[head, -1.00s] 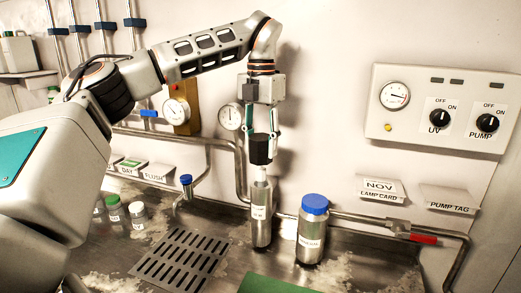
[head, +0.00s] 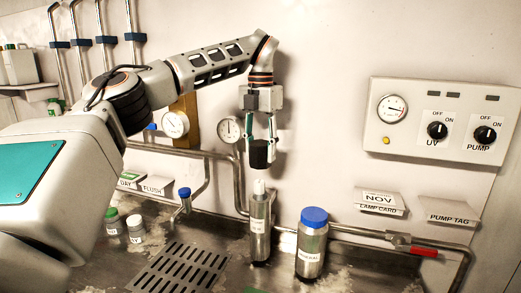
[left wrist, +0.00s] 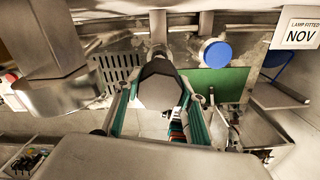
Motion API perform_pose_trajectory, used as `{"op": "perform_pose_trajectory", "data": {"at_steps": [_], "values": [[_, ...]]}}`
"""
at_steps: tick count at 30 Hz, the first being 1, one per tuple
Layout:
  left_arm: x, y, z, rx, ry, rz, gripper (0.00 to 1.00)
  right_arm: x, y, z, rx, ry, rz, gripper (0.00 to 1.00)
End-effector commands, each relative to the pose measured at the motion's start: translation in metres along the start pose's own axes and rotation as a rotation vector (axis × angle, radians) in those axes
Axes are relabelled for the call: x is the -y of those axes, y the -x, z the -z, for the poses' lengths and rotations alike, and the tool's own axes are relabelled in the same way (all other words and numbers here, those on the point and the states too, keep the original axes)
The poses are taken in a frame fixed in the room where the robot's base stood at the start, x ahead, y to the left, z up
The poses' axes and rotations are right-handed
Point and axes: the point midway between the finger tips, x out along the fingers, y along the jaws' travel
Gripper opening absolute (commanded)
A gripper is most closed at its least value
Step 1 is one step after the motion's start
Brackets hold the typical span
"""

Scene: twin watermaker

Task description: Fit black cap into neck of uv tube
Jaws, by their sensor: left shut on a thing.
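My left gripper (head: 261,140) is shut on the black cap (head: 261,156) and points down from the raised arm. The uv tube (head: 259,228) is a slim silver cylinder with a paler, narrow neck, upright on the metal counter. The cap is above the neck, roughly in line with it in the head view, with a small gap between them. In the left wrist view the cap (left wrist: 160,87) is a dark, faceted block between the two green-edged fingers and hides what lies under it. My right gripper is not in view.
A silver canister with a blue lid (head: 313,218) stands right of the tube. A pipe with a red-handled valve (head: 424,252) runs behind. A slotted drain (head: 180,270) and small bottles (head: 136,228) are to the left. A UV/PUMP panel (head: 440,120) is on the wall.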

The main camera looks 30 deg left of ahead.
Motion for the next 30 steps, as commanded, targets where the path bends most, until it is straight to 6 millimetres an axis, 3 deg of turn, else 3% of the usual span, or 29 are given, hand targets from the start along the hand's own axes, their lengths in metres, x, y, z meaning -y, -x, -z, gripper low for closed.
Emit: {"op": "perform_pose_trajectory", "data": {"at_steps": [8,21,30], "values": [[0.000,-0.004,0.000,0.000,0.000,0.000,0.24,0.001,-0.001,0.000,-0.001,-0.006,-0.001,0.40],[0.000,-0.030,0.001,-0.001,-0.001,0.001,0.24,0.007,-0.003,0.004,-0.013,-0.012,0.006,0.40],[0.000,-0.033,0.000,0.000,0.000,0.000,0.24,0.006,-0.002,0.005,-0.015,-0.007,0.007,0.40]]}}
